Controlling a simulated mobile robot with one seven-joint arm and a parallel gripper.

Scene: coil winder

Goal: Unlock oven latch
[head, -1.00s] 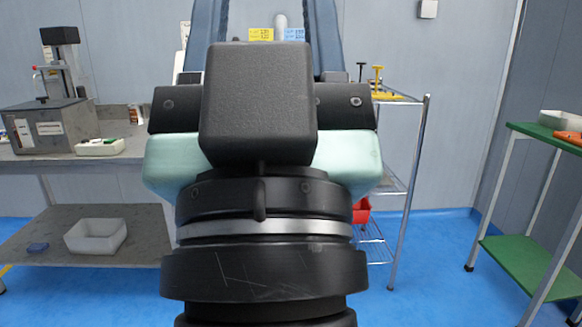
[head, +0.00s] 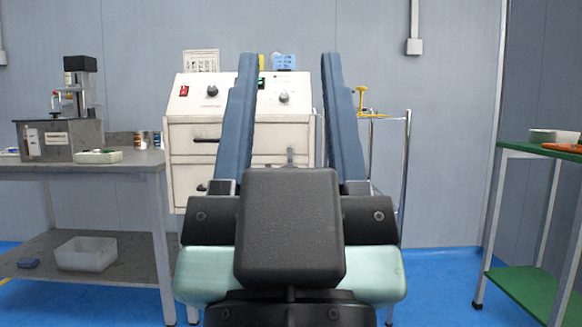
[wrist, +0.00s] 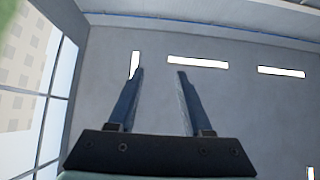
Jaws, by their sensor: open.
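My gripper (head: 289,56) is open and empty, its two blue fingers pointing up in the head view. It also shows in the wrist view (wrist: 159,72), with its fingers apart and nothing between them. A cream cabinet (head: 192,140), which looks like the oven, stands behind my gripper in the head view. It has a sloped panel with a red switch (head: 184,90) and dark knobs, and drawer-like fronts with dark handles. A small metal part (head: 290,155) shows between the finger bases; I cannot tell if it is the latch. My gripper and wrist hide the cabinet's lower right.
A grey bench (head: 120,168) with a machine (head: 60,140) stands at left, a white bin (head: 86,254) on its lower shelf. A wire rack (head: 405,165) stands right of the cabinet. A green-topped table (head: 530,150) is at far right. Blue floor between rack and table is clear.

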